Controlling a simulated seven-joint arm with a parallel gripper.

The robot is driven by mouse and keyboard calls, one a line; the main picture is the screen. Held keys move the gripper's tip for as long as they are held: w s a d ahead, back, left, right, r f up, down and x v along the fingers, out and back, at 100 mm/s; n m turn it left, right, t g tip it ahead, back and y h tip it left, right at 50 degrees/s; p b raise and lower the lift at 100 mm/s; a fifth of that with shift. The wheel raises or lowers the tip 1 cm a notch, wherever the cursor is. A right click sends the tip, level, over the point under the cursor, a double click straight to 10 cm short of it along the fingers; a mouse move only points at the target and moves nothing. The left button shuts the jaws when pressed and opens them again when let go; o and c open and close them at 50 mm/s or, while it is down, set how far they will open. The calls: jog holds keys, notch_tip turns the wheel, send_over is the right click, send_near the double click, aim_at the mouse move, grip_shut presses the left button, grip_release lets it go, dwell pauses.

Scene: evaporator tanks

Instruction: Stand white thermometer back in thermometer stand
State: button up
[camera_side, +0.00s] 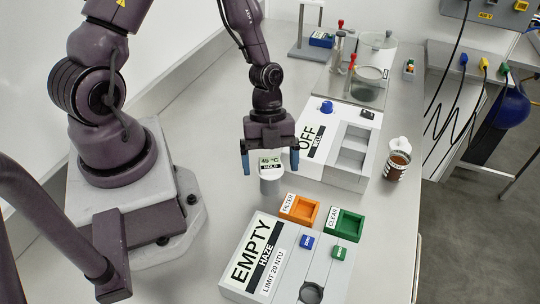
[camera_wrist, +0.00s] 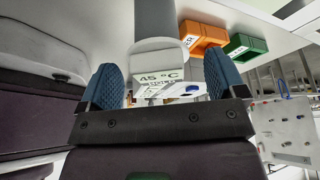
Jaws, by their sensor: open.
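The white thermometer (camera_side: 270,162) has a display reading 45 °C and HOLD. It shows just above a short grey cylinder (camera_side: 271,184), which looks like the thermometer stand. In the wrist view the white thermometer head (camera_wrist: 157,55) lies between my fingers, with the grey cylinder (camera_wrist: 155,18) beyond it. My gripper (camera_side: 270,167) points down and is open, a blue finger on each side of the head. In the wrist view the fingers (camera_wrist: 160,78) stand apart from the head, with gaps on both sides. The thermometer's probe is hidden, and I cannot tell whether it sits in the stand.
In front are an orange FILTER tray (camera_side: 300,209), a green CLEAR tray (camera_side: 345,224) and the EMPTY HAZE box (camera_side: 262,262). The OFF box (camera_side: 325,150) is close behind my gripper on the right. A brown jar (camera_side: 397,163) stands farther right. The bench's front left is clear.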

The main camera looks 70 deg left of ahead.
jog(key=v, duration=1.3)
jog(key=s+a+r+n+y, duration=0.3)
jog(key=s+r+n, duration=0.1)
jog(key=n, duration=1.2)
jog(key=s+d+r+n+t, duration=0.2)
jog(key=r+t, duration=0.1)
jog(key=r, duration=0.3)
jog(key=s+d+r+n+t+y, duration=0.1)
jog(key=s+d+r+n+t, duration=0.1)
jog(key=r, duration=0.4)
jog(key=shift+d+r+n+t, duration=0.4)
jog(key=shift+d+n+t, duration=0.2)
jog(key=shift+t, duration=0.3)
